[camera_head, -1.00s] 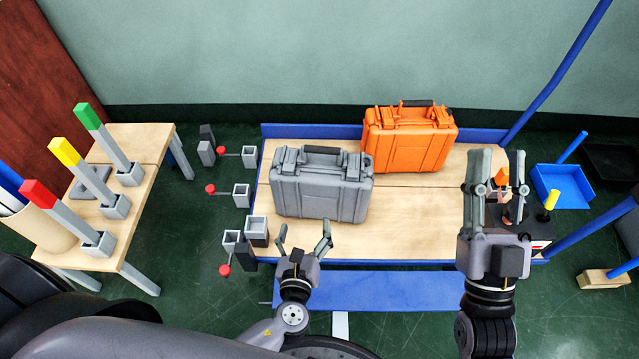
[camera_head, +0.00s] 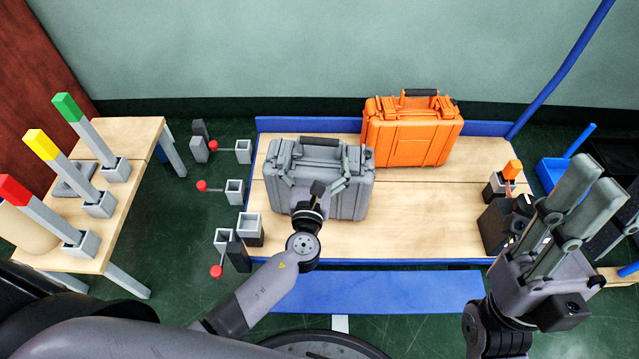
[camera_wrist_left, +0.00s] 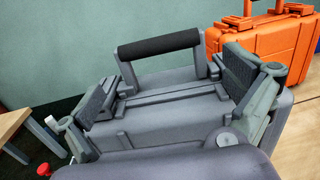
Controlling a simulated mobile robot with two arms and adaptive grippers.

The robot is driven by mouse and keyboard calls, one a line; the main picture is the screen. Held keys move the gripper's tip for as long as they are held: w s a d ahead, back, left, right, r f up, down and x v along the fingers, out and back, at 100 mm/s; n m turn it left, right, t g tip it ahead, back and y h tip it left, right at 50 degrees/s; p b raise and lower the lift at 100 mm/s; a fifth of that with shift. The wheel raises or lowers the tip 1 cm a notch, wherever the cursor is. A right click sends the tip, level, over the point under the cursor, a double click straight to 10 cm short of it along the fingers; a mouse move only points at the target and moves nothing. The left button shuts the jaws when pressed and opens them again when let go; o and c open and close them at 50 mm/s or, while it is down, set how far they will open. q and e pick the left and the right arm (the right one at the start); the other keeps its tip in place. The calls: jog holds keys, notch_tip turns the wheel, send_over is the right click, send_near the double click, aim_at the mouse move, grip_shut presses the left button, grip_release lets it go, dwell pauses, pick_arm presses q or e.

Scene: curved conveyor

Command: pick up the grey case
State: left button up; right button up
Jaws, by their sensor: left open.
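The grey case (camera_head: 350,203) stands upright on the wooden table top, its dark handle (camera_head: 320,142) on top. It also fills the middle of the left wrist view (camera_wrist_left: 165,122), with the handle (camera_wrist_left: 158,45) raised beyond the fingers. My left gripper (camera_head: 316,172) is open over the near top of the case, its fingers spread to either side. In the left wrist view its fingertips (camera_wrist_left: 168,82) are apart with the handle between and beyond them. Whether they touch the case I cannot tell. My right gripper (camera_head: 592,190) is at the right, away from the case, its fingers close together and pointing up.
An orange case (camera_head: 410,135) stands behind and right of the grey one. A side table (camera_head: 120,230) with coloured posts is at the left. Red-knobbed fixtures (camera_head: 235,192) line the table's left edge. The table top (camera_head: 430,215) is clear right of the grey case.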

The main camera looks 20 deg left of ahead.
aim_at(319, 157)
pick_arm(q)
jog(key=w, duration=0.1)
jog(key=w+b, duration=0.1)
jog(key=w, duration=0.2)
jog(key=shift+w+a+f+b, duration=0.15)
jog(key=shift+a+f+b, duration=0.15)
jog(key=shift+f+b, duration=0.1)
jog(key=shift+w+a+r, duration=0.1)
jog(key=shift+w, duration=0.35)
jog(key=shift+c, duration=0.5)
jog(key=c, duration=1.6)
jog(key=shift+r, duration=0.2)
